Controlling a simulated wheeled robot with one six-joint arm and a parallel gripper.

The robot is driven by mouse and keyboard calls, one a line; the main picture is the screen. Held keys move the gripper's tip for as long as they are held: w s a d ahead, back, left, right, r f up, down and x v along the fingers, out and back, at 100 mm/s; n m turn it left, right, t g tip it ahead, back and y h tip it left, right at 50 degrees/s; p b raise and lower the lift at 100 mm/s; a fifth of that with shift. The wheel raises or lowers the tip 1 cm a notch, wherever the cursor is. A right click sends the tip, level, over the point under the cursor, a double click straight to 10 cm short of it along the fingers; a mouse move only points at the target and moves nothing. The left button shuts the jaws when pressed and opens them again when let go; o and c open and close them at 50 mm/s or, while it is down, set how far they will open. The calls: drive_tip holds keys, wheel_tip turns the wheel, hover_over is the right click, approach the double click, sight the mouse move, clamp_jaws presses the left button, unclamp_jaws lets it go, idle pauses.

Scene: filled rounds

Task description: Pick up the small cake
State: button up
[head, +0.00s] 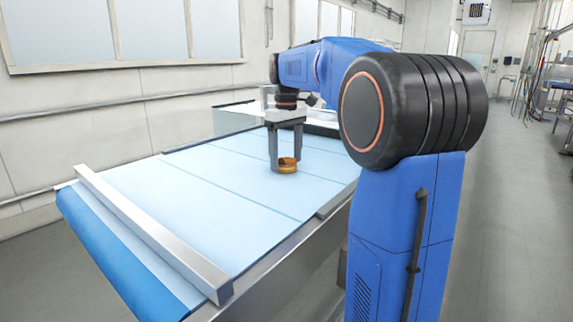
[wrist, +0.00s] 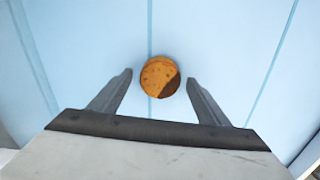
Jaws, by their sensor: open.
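The small cake (head: 287,166) is a round, golden-brown piece lying on the light blue conveyor belt (head: 220,185). In the wrist view the cake (wrist: 160,77) has a darker brown patch at its lower right. My gripper (head: 284,163) is open and points down at the cake, with its two grey fingers apart. In the wrist view my gripper (wrist: 159,76) has one fingertip to the left of the cake and one to the right, with a gap on each side. Nothing is held. How high the fingertips are above the belt is hard to tell.
A metal bar (head: 150,232) crosses the near end of the belt. A low metal rail (head: 336,200) runs along the belt's right side. The belt around the cake is bare, with thin dark cross lines. A wall with windows stands behind on the left.

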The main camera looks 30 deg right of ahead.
drive_tip(key=shift+c, duration=0.7)
drive_tip(key=c, duration=0.7)
